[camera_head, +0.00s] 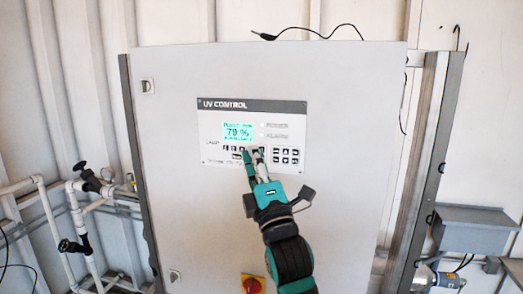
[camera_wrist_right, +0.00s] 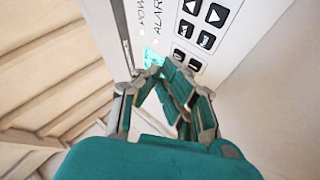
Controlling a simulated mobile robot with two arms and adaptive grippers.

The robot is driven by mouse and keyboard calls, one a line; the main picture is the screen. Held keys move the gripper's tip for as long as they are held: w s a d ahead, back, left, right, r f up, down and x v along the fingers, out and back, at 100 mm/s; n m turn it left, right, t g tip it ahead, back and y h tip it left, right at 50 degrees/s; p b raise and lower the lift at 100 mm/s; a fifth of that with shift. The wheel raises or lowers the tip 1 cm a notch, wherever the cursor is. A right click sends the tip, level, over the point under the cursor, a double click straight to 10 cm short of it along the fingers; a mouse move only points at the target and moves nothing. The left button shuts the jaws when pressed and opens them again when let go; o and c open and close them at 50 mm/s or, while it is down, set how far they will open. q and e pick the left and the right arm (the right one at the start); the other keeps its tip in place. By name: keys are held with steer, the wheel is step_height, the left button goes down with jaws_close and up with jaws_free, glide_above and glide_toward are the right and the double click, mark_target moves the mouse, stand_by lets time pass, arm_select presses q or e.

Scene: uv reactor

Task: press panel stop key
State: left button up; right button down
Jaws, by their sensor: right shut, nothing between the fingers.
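The UV CONTROL panel (camera_head: 252,105) is set in the front of a large light grey cabinet. Its green screen (camera_head: 238,132) reads about 79 %. A row of small keys (camera_head: 228,148) lies below the screen, partly hidden by my right gripper (camera_head: 254,152). A second block of dark keys (camera_head: 286,155) lies to the right; arrow keys (camera_wrist_right: 213,14) show in the right wrist view. My right gripper is shut and empty, its tips at or very near the panel face below the screen. I cannot tell which key is the stop key or whether the tips touch it. My left gripper is not in view.
The cabinet (camera_head: 185,210) stands between metal posts. A red and yellow switch (camera_head: 251,284) is low on its front, near my right arm. White pipes with black valves (camera_head: 75,246) are at left. A grey box (camera_head: 473,230) is at right.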

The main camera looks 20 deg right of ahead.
steer(key=shift+w+d, duration=0.15)
steer(key=shift+w, duration=0.05)
stand_by(0.5)
steer(key=shift+s+a, duration=0.45)
steer(key=shift+s, duration=0.15)
steer(key=s+a, duration=0.1)
steer(key=s, duration=0.1)
steer(key=s+a, duration=0.1)
steer(key=s, duration=0.1)
steer(key=shift+a+p, duration=0.35)
steer(key=shift+p, duration=0.05)
stand_by(0.5)
